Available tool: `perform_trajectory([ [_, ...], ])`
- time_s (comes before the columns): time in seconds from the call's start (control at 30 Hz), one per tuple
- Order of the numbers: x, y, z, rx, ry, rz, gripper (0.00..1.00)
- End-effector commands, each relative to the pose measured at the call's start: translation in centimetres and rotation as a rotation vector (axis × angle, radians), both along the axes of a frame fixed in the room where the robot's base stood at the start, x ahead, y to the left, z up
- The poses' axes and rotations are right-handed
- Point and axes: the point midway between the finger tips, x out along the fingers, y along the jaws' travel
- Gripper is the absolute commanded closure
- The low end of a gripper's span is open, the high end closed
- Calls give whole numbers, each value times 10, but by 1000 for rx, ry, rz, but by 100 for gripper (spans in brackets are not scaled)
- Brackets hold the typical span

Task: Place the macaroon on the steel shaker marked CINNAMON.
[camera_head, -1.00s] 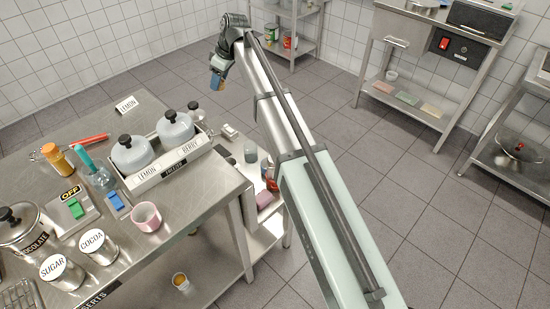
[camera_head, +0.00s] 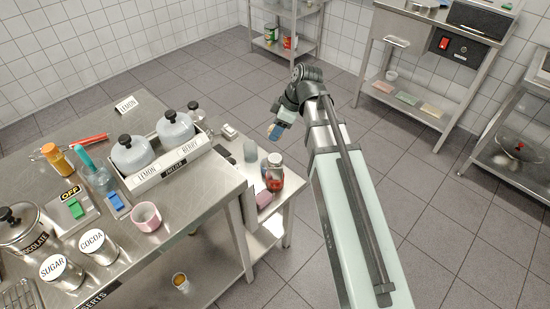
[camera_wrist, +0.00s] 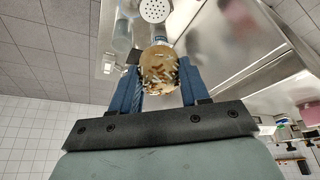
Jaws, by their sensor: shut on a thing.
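The macaroon (camera_wrist: 158,68), tan with pale and brown flecks, is between the blue fingers of my gripper (camera_wrist: 160,85) in the wrist view. My gripper (camera_head: 276,131) is shut on it, held in the air to the right of the steel table in the head view. A round perforated lid (camera_wrist: 155,10) shows beyond the macaroon at the top of the wrist view; no label on it is readable. Steel shakers marked SUGAR (camera_head: 62,272) and COCOA (camera_head: 97,246) stand at the table's front left. I can read no CINNAMON label.
A lower side table holds a jar with red contents (camera_head: 274,172), a grey-green cup (camera_head: 250,150) and a pink block (camera_head: 264,198). Open floor lies right of the tables.

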Motion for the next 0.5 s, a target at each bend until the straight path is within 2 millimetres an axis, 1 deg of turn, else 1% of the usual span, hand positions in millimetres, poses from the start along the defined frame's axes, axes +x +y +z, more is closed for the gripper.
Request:
perform_trajectory([
  [0.17, 0, 0, -3, 0, 1, 53, 83],
  [0.27, 0, 0, -10, 0, 2, 59, 83],
  [0.5, -1, 0, -42, -1, 3, 58, 83],
])
